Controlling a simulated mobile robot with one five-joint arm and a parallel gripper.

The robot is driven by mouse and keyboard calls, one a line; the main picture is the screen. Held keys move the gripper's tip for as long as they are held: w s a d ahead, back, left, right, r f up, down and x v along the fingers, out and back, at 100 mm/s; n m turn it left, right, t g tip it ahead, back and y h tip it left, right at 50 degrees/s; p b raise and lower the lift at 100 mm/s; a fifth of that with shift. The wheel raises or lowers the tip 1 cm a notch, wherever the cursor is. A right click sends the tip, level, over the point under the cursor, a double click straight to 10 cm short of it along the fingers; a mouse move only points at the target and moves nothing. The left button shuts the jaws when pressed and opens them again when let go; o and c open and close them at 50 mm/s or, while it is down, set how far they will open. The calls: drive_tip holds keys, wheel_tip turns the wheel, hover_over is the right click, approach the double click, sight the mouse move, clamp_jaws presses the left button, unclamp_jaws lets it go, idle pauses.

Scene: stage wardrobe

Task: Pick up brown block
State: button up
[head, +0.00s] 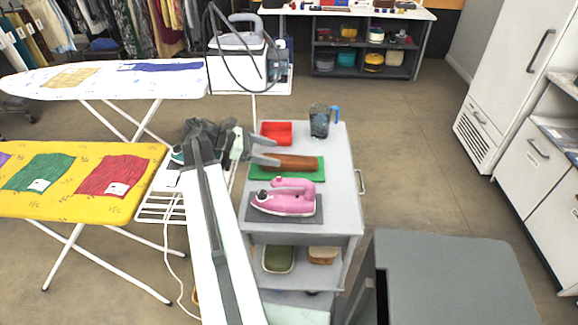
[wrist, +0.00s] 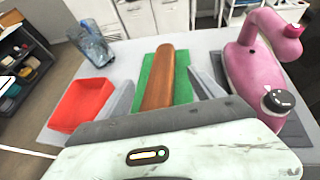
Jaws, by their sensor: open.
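The brown block (head: 298,162) is a long rounded bar lying on a green mat (head: 258,173) on top of the grey cart. My gripper (head: 277,152) is open at the left end of the block in the head view, its fingers pointing right. In the wrist view, the brown block (wrist: 166,72) runs away from me and shows between the two spread fingers of my gripper (wrist: 160,76). The fingers appear apart from its sides. The near end of the block reaches the edge of the gripper body, so contact there is unclear.
A pink iron (head: 284,200) stands on a dark pad just beside the green mat. A red tray (head: 277,127) and a clear jug (head: 319,122) with a blue handle are at the cart's far end. A yellow ironing board (head: 70,205) stands at left.

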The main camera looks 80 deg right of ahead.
sight(288, 158)
drive_tip(key=b+x, duration=0.2)
drive_tip(key=x, duration=0.1)
drive_tip(key=f+b+x, duration=0.1)
drive_tip(key=x, duration=0.1)
drive_tip(key=shift+w, duration=0.3)
drive_tip(key=shift+s+d+r, duration=0.1)
drive_tip(key=shift+d, duration=0.05)
clamp_jaws()
